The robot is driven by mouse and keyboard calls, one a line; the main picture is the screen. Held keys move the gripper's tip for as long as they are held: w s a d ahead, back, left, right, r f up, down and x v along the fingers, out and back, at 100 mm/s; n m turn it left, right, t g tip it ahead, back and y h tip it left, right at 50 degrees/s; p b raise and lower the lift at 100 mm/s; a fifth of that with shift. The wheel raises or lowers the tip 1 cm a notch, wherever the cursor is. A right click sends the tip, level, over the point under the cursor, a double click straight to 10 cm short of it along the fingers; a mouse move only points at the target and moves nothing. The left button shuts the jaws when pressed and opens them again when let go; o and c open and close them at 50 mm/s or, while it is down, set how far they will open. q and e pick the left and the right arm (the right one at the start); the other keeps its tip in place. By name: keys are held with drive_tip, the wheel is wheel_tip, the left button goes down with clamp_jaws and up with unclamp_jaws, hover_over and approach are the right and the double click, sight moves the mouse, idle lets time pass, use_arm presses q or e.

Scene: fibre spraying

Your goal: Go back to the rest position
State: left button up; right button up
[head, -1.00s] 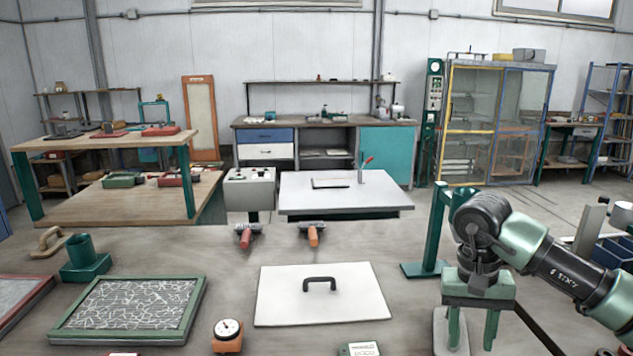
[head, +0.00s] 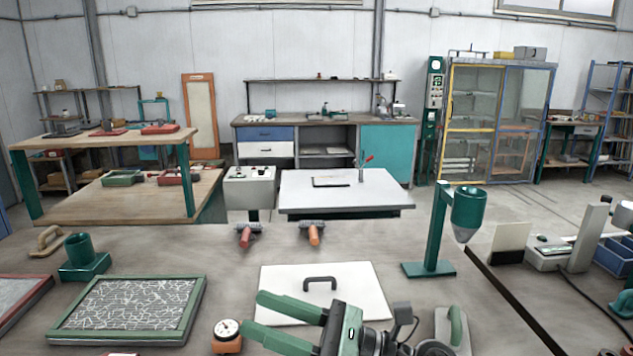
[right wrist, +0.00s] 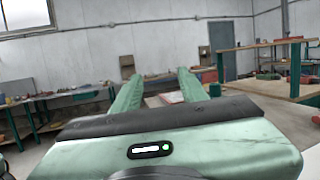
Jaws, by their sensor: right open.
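My right gripper (head: 273,321) is in the lower middle of the head view. Its two green fingers are apart and point left, with nothing between them. It shows in front of the white board with the dark handle (head: 352,287) and hides the board's lower part. In the right wrist view the same two fingers (right wrist: 152,92) reach forward, spread and empty, toward the far room. My left gripper is not in view.
A green-framed fibre panel (head: 130,309) and a dial gauge (head: 228,329) lie left of the gripper. A green stand with a funnel (head: 440,235) and a green-handled tool (head: 453,328) are at right. Two rollers (head: 314,234) lie at the table's far edge.

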drive_tip(key=w+d+f+m+t+h, duration=0.1)
drive_tip(key=w+d+m+t+h, duration=0.55)
drive_tip(key=m, duration=0.65)
drive_tip(key=w+d+f+m+t+h, duration=0.1)
drive_tip(key=d+m+t+h, duration=0.3)
drive_tip(key=m+t, duration=0.65)
drive_tip(key=s+d+f+m+g+h, duration=0.3)
drive_tip(key=d+f+m+g+h, duration=0.15)
drive_tip(key=d+f+m, duration=0.4)
drive_tip(key=s+d+f+m+g+h, duration=0.3)
drive_tip(key=d+f+m+h, duration=0.2)
drive_tip(key=f+m, duration=0.6)
drive_tip(key=s+d+f+m+g, duration=0.2)
drive_tip(key=s+f+m+g, duration=0.4)
drive_tip(key=s, duration=0.5)
drive_tip(key=s+d+f+m+g, duration=0.1)
drive_tip(key=s+f+g, duration=0.3)
drive_tip(key=s+f, duration=0.55)
wheel_tip(320, 180, down, 24)
drive_tip(key=s+g, duration=0.1)
drive_tip(key=s, duration=0.1)
drive_tip(key=s+d+f+g, duration=0.1)
drive_tip(key=s+d+f, duration=0.2)
drive_tip(key=s+f, duration=1.3)
drive_tip(key=shift+s+f+h, duration=0.3)
drive_tip(key=shift+s+f, duration=0.05)
drive_tip(key=shift+s, duration=0.35)
